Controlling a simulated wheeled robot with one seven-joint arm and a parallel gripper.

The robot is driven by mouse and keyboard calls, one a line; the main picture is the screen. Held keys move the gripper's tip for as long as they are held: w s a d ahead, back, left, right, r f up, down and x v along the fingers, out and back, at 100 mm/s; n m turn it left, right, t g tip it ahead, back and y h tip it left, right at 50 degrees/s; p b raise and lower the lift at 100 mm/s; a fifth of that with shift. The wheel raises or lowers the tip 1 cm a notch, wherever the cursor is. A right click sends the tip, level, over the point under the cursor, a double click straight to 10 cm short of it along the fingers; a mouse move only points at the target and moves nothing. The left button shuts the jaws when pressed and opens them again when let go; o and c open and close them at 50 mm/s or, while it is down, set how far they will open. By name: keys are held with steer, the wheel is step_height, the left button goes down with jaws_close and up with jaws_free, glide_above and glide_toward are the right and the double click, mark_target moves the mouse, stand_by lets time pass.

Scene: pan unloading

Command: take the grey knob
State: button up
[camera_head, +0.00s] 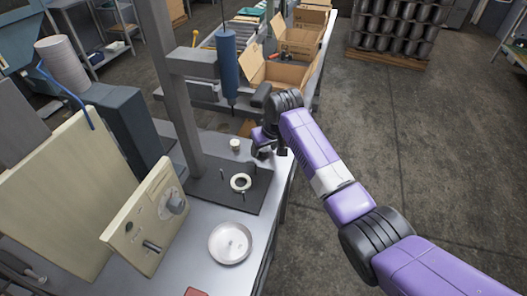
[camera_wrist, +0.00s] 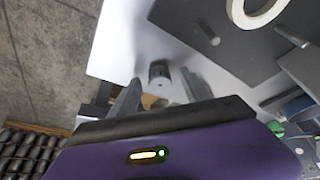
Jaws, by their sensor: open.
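A small grey cylindrical piece, looking like the grey knob (camera_wrist: 159,73), stands on the pale table top near its edge in the wrist view. It lies just beyond and between the fingertips of my gripper (camera_wrist: 160,92), apart from them. The fingers are spread and empty. In the head view my gripper (camera_head: 266,148) is low over the table's back right corner, and the piece cannot be made out there. Another greyish dial knob (camera_head: 175,205) is fixed on the tilted beige panel.
A dark plate (camera_head: 213,192) with upright pegs and a white ring (camera_head: 240,182) lies left of my gripper. A small cream cup (camera_head: 235,144), a post (camera_head: 177,90) and a hanging blue cylinder (camera_head: 227,60) are close by. A white dish (camera_head: 230,243) stands in front.

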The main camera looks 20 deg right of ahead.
steer(key=shift+w+f, duration=0.1)
steer(key=shift+f, duration=0.15)
steer(key=shift+c, duration=0.2)
jaws_close()
steer(key=shift+r, duration=0.2)
